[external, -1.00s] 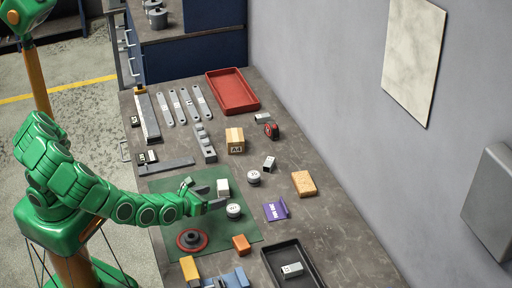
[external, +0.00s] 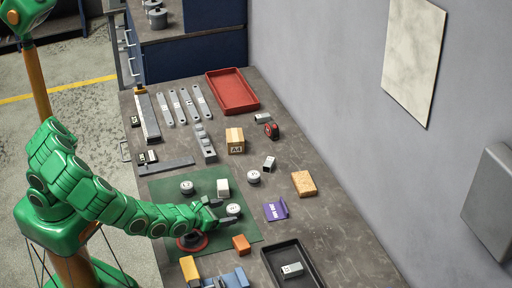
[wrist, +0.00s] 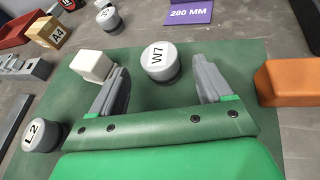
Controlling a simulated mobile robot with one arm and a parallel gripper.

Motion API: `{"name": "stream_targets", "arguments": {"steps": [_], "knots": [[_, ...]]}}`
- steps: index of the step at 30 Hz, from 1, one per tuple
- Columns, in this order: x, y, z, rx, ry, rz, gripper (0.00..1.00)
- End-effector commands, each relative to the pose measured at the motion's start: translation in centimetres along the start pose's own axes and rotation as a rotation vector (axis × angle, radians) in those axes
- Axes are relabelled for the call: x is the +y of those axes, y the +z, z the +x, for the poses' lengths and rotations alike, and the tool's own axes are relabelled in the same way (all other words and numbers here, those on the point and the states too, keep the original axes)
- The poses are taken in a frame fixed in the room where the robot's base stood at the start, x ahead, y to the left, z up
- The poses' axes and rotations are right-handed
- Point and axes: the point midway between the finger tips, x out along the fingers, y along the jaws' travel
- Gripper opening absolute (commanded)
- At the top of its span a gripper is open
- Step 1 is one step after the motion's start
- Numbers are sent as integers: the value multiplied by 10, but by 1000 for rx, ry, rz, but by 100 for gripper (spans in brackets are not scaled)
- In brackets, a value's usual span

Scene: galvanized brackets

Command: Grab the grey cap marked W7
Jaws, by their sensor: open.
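The grey cap marked W7 (wrist: 161,62) stands upright on the green mat (wrist: 100,90). In the wrist view it lies between and just beyond my gripper's fingertips (wrist: 164,76), with its white label facing up. The cap also shows in the external view (external: 233,210), close to the right of my gripper (external: 215,212). My gripper is open and empty, its two grey fingers spread. A second grey cap, marked L2 (wrist: 41,134), stands on the mat at the lower left of the wrist view; it is also in the external view (external: 187,187).
A white block (wrist: 93,65) stands close beside my left finger. An orange block (wrist: 285,82) is at the right. A purple 280 MM piece (wrist: 187,12) lies beyond the mat. Another grey cap (external: 253,176), a cardboard A4 box (external: 235,146) and a black tray (external: 315,270) are farther off.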

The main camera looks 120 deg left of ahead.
Motion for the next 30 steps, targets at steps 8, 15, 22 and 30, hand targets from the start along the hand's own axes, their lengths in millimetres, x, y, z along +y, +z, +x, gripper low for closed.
{"name": "stream_targets", "arguments": {"steps": [8,15,22,30], "knots": [[-1,2,30,-1,3,-1,79],[-1,2,44,1,3,-1,79],[-1,2,44,0,1,-1,79],[-1,2,44,-1,1,-1,42]]}}
